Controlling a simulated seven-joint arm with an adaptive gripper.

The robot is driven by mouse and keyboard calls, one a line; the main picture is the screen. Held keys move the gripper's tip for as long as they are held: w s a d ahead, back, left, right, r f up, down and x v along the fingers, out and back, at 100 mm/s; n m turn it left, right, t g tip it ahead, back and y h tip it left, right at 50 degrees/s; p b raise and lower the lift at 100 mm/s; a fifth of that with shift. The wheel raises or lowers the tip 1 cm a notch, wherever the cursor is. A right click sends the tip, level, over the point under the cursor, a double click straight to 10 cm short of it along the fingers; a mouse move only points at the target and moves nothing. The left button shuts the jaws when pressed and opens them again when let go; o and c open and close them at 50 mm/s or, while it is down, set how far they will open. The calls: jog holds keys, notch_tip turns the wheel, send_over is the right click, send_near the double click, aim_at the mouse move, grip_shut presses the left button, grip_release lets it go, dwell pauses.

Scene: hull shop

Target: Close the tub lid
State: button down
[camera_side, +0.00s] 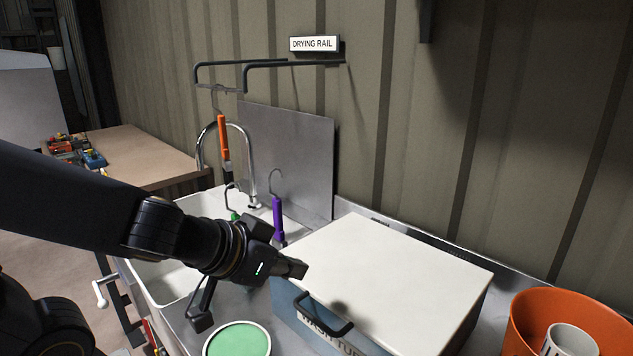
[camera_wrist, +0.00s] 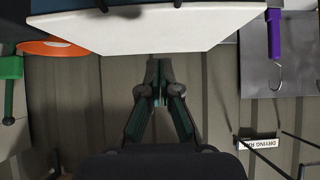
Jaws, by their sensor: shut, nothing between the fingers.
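The wash tub (camera_side: 290,318) is a blue-grey box on the metal counter. Its white lid (camera_side: 400,268) lies over the top and looks flat and down in the side view; I see no gap. A dark handle (camera_side: 325,322) sits on the tub's front, above a partly hidden label. My gripper (camera_side: 298,269) is shut and empty, at the lid's near left edge; I cannot tell whether it touches. In the wrist view my shut fingertips (camera_wrist: 158,68) point at the edge of the white lid (camera_wrist: 150,28).
An orange bucket (camera_side: 530,310) with a grey cup (camera_side: 570,342) stands right of the tub. A sink (camera_side: 160,280) with tap lies left. A purple tool (camera_side: 278,215) and orange tool (camera_side: 223,137) are behind my gripper. A green-topped round container (camera_side: 237,342) is in front.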

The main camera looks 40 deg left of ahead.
jog(key=v, duration=1)
jog(key=s+a+f+g, duration=0.1)
jog(key=a+f+g, duration=0.3)
jog(key=a, duration=0.7)
jog(key=shift+s+f, duration=0.35)
